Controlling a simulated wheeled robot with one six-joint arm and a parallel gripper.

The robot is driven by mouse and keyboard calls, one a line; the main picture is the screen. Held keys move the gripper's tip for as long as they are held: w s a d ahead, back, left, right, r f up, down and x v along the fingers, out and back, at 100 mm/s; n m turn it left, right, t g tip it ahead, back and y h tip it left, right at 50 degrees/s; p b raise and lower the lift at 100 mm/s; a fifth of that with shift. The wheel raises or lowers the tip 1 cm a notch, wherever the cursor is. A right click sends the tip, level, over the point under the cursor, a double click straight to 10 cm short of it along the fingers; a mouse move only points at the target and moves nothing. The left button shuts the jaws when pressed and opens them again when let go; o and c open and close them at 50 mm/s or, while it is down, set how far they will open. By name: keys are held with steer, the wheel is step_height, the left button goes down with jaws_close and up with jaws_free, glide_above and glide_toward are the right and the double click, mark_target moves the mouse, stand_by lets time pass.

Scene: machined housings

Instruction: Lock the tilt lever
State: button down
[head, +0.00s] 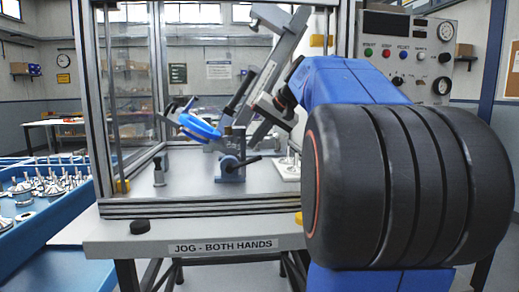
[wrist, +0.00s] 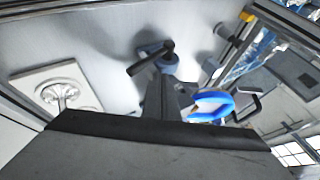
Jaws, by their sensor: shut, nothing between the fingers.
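The tilt fixture stands in the open-fronted cell, with a blue pivot base (head: 230,172) and a black lever (head: 249,160). The lever points right and slightly up in the head view. In the wrist view the lever (wrist: 150,60) lies across the blue base (wrist: 169,68), pointing lower left. A blue round part (head: 198,127) sits in the tilted fixture, left of the base; it also shows in the wrist view (wrist: 211,104). My gripper (wrist: 161,84) is shut and empty above the lever, apart from it as far as I can tell. My arm partly hides the fixture in the head view.
A white plate (wrist: 45,82) with a metal part lies on the cell floor beside the lever. A small metal post (head: 159,172) stands at the left. Upright frame posts (head: 93,100) flank the opening. A blue tray (head: 45,215) of metal parts is outside, left.

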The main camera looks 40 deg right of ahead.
steer(key=d+f+v, duration=0.1)
steer(key=v, duration=0.9)
steer(key=shift+s, duration=0.4)
